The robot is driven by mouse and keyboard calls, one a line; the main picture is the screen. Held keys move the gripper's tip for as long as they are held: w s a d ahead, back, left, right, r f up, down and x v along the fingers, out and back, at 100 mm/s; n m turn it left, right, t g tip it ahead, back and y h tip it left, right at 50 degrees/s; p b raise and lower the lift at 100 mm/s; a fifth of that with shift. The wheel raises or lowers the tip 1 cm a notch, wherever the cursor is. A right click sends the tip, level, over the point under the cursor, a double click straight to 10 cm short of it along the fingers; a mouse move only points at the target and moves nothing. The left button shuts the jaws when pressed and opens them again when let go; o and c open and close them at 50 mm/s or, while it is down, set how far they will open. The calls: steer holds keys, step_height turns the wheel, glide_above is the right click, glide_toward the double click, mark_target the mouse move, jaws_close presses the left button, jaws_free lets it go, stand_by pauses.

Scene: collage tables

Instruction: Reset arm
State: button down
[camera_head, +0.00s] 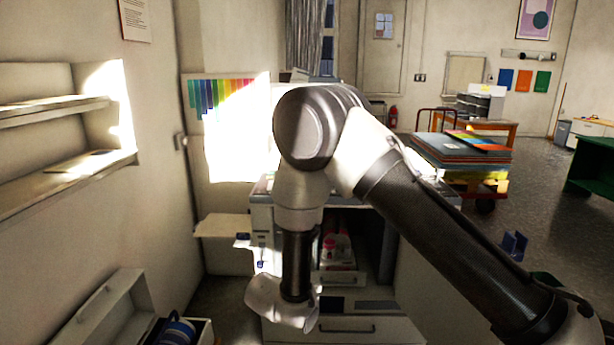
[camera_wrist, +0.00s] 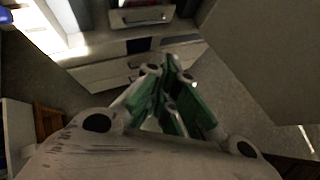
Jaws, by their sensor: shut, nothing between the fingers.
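My gripper (camera_wrist: 168,74) shows in the wrist view with its green fingers together and nothing between them. It points toward the floor and the front of a light cabinet-like machine (camera_wrist: 100,72) with drawers. In the head view my arm fills the middle of the picture, bent at the elbow, with its lower part hanging down in front of the machine (camera_head: 375,328). The gripper fingers cannot be made out in the head view.
The machine's open bay holds red and white items (camera_head: 338,250). An open box (camera_head: 105,318) stands at lower left, below wall shelves (camera_head: 60,185). A cart with stacked boards (camera_head: 460,150) stands at right.

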steer(key=s+d+r+m+g+h, duration=0.1)
steer(key=s+d+r+m+g, duration=0.2)
steer(key=d+r+m, duration=0.45)
steer(key=s+d+r+m+g+h, duration=0.25)
steer(key=d+r+m, duration=0.25)
steer(key=d+r, duration=0.55)
steer(key=s+d+r+m+y, duration=0.4)
steer(key=s+d+r+m, duration=0.4)
steer(key=s, duration=0.2)
steer(key=s+d+r+m+y, duration=0.5)
steer(key=s+d+r+m, duration=0.3)
steer(key=s, duration=0.3)
steer(key=shift+d+r+m+t, duration=0.4)
steer(key=shift+r+m+t, duration=0.05)
steer(key=shift+r, duration=0.25)
steer(key=shift+s+d, duration=0.1)
steer(key=shift+s, duration=0.05)
